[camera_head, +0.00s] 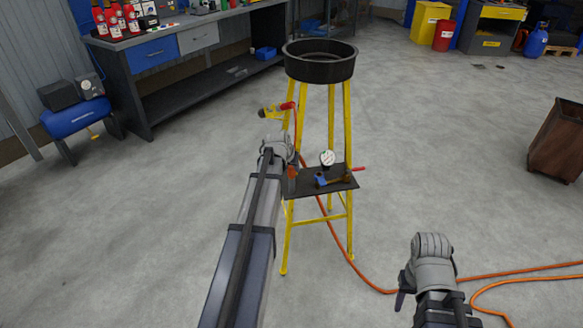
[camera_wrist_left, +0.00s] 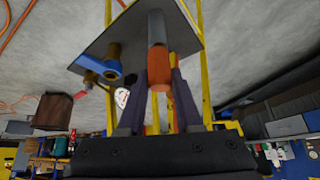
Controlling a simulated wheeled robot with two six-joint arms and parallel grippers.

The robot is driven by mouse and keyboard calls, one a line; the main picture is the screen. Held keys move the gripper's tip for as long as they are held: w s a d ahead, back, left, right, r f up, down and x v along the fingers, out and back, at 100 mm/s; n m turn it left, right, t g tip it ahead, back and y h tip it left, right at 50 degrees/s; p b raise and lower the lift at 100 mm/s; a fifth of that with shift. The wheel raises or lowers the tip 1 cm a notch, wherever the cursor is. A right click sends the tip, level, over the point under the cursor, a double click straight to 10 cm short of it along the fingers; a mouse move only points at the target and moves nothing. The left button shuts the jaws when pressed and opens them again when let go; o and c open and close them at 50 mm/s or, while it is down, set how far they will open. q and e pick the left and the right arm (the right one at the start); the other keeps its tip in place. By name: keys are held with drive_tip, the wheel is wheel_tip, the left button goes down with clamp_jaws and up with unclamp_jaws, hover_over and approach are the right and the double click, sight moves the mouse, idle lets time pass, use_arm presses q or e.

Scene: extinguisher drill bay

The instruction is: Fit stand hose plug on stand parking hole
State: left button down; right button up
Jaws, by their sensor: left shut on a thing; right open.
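The stand is a yellow four-legged frame with a black ring pan (camera_head: 320,70) on top and a dark plate (camera_head: 340,184) lower down. My left gripper (camera_head: 281,152) is at the plate's left side. In the left wrist view its two fingers (camera_wrist_left: 161,100) are around an orange and grey cylinder, seemingly the stand hose plug (camera_wrist_left: 159,82), which overlaps the dark plate (camera_wrist_left: 132,40). Whether it touches the plate or sits in a hole I cannot tell. The parking hole cannot be made out. My right gripper (camera_head: 433,250) is open and empty, low at right.
The plate carries a round gauge (camera_head: 327,158) and a blue valve part (camera_head: 321,180). A yellow and red fitting (camera_head: 271,111) is by the left legs. An orange hose (camera_head: 362,281) runs over the floor. A workbench (camera_head: 150,92) stands at back left, a brown bin (camera_head: 559,142) at right.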

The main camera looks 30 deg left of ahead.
use_arm(q)
drive_tip(key=shift+f, duration=0.25)
drive_tip(key=c, duration=0.5)
unclamp_jaws()
drive_tip(key=shift+r, duration=0.1)
drive_tip(key=p+v, duration=0.6)
drive_tip(key=v, duration=0.1)
drive_tip(key=shift+s+r, duration=0.15)
drive_tip(key=shift+r, duration=0.15)
drive_tip(key=shift+d, duration=0.1)
